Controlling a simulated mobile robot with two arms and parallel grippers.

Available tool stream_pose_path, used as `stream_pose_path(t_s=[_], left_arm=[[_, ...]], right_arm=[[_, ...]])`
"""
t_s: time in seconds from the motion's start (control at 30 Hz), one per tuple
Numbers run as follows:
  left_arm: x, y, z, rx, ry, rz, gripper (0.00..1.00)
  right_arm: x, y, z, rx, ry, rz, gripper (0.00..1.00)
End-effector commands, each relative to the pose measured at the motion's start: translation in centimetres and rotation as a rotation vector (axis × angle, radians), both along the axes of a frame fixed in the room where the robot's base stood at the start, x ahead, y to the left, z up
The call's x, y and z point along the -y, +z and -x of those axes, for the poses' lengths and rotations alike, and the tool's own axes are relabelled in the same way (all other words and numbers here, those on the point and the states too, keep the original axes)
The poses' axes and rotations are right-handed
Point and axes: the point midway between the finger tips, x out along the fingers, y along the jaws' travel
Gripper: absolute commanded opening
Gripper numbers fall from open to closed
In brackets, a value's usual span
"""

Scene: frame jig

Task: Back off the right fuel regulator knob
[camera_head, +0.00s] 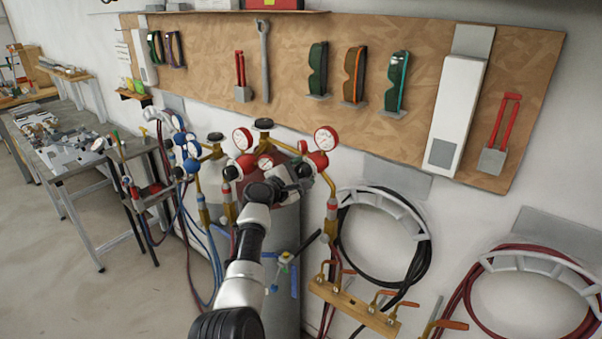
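The right red regulator (316,160) sits on a cylinder at the middle of the head view, with a round white-faced gauge (326,138) above it. Its knob is not clearly distinguishable from the body at this size. My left gripper (293,178) is just left of and below this regulator, at the end of my arm. I cannot tell whether it touches the regulator, and its fingers are too small and dark to read as open or shut. Another red regulator (246,164) with a gauge (243,138) stands to the left. My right gripper is not in view.
Blue regulators (190,150) stand further left. A brass manifold with orange-handled valves (355,307) is at lower right, near coiled black hose (421,262) and red hose (468,290). A wooden tool board (290,65) hangs behind. Open floor (60,250) lies left.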

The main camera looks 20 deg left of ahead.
Motion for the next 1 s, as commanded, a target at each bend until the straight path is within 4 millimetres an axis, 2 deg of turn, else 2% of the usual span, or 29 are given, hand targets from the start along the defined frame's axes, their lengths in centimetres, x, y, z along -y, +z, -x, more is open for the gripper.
stream_pose_path(t_s=[0.33,0.47,1.0], left_arm=[[0.0,0.1,0.1,0.002,0.0,0.0,0.7],[-0.3,0.0,0.8,0.003,0.0,-0.002,0.7],[-3.2,-0.2,8.7,0.002,0.002,-0.002,0.7]], right_arm=[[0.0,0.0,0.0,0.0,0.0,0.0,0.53],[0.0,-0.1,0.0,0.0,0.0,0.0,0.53],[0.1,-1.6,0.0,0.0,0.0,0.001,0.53]])
